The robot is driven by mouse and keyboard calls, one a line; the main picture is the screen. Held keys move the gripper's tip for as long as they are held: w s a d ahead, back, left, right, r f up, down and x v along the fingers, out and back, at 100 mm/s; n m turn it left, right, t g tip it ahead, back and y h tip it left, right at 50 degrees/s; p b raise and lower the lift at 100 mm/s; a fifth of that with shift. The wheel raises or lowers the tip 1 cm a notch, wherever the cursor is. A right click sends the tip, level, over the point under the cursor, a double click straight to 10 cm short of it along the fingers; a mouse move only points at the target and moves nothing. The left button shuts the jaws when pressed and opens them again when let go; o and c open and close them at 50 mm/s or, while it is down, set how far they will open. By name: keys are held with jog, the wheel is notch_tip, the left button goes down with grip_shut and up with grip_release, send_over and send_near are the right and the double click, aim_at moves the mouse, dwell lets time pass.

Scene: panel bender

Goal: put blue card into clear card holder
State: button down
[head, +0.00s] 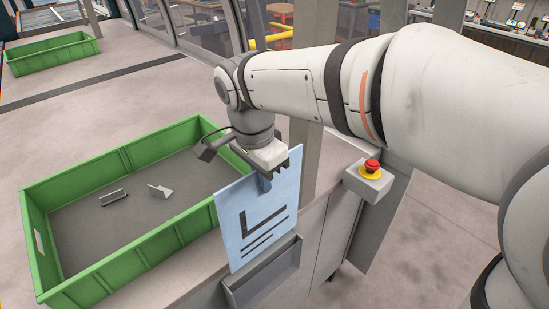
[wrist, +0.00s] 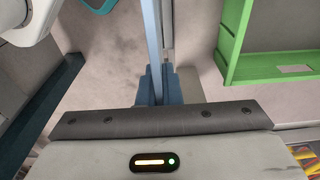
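The blue card (head: 238,225), with a dark L-shaped mark and lines on it, stands upright and tilted in the head view. My gripper (head: 264,182) is shut on its upper part. In the wrist view the card (wrist: 151,35) shows nearly edge-on, running up from between the blue fingertips (wrist: 159,88). A grey, shallow pocket-like holder (head: 262,278) on the front of the cabinet lies directly under the card's lower edge. It looks grey rather than clear. I cannot tell whether the card's lower edge is inside it or just above.
A green crate (head: 125,160) with two small metal parts in it stands left of the card. A red emergency button (head: 371,166) on a grey box is to the right. Another green crate (head: 52,54) lies far left. A grey post rises behind my gripper.

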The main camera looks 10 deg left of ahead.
jog(key=shift+w+d+f, duration=0.1)
jog(key=shift+d+f, duration=0.05)
jog(key=b, duration=0.4)
send_over(266, 247)
jog(key=shift+w+f, duration=0.1)
jog(key=shift+f, duration=2.7)
jog(key=shift+f+b, duration=6.95)
jog(key=shift+f, duration=2)
jog(key=c, duration=1.5)
grip_release()
jog(key=shift+c, duration=0.2)
